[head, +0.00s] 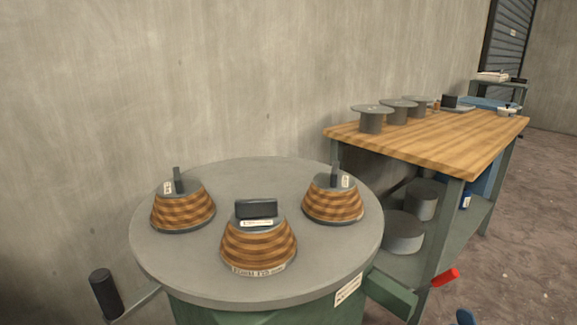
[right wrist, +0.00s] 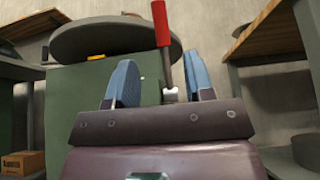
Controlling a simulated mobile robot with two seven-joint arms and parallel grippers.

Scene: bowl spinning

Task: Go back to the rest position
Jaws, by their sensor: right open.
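My right gripper (right wrist: 158,72) shows in the right wrist view with its two blue fingers apart. A red-handled lever (right wrist: 161,22) on a metal shaft shows between and beyond the fingers. The right finger looks close to the shaft, and I cannot tell whether they touch. In the head view the red handle (head: 446,277) sticks out at the lower right of the green machine, and a blue tip of my right gripper (head: 466,317) shows at the bottom edge. My left gripper is not in view.
Three striped wooden bowl-shaped pieces (head: 258,247) with dark tops stand on the round grey table (head: 270,174). A black crank handle (head: 105,293) is at its left. A wooden workbench (head: 440,135) stands at the right with grey discs on it. Floor (head: 530,230) at the right is clear.

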